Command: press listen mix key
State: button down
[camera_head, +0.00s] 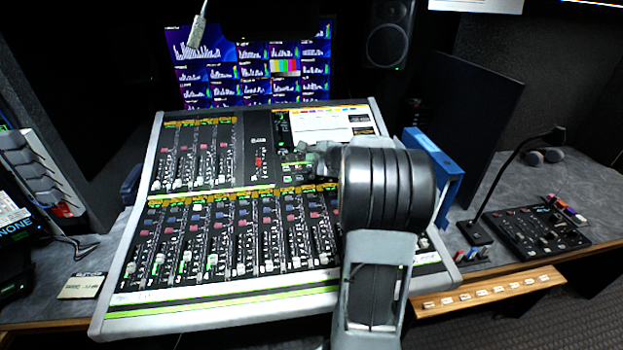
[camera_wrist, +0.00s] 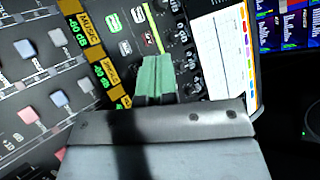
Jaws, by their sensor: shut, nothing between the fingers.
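The mixing console (camera_head: 225,305) stands in the middle of the head view, with rows of faders, keys and small lit displays. My gripper (camera_head: 306,158) is over its upper middle, partly behind my own arm. In the wrist view its green-grey fingers (camera_wrist: 154,75) are shut and empty. They are over the dark panel between the orange-labelled strips and the knobs.
A blue binder (camera_head: 437,165) stands right of the console. A gooseneck microphone (camera_head: 520,150) and a small black control box (camera_head: 535,232) are farther right. Monitor screens (camera_head: 250,66) stand behind.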

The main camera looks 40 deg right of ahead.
jog(key=b, duration=0.3)
send_over(311, 177)
jog(key=s+a, duration=0.1)
jog(key=s, duration=0.1)
jog(key=f, duration=0.5)
jog(key=shift+s+a+f, duration=0.1)
jog(key=shift+s+a, duration=0.05)
jog(key=shift+s, duration=0.05)
jog(key=shift+w+f+b, duration=0.35)
jog(key=shift+f+b, duration=0.1)
jog(key=shift+f, duration=0.25)
jog(key=shift+d, duration=0.2)
dwell(0.6)
jog(key=shift+w+f+b, duration=0.15)
jog(key=shift+f+b, duration=0.25)
jog(key=shift+b, duration=0.15)
jog(key=shift+w+d+f+b, duration=0.1)
jog(key=shift+w+f+b, duration=0.05)
jog(key=shift+f+b, duration=0.25)
dwell(0.5)
jog(key=shift+r, duration=0.25)
jog(key=shift+s+r, duration=0.3)
jog(key=shift+r, duration=0.25)
jog(key=shift+r+p, duration=0.15)
jog(key=shift+p, duration=0.2)
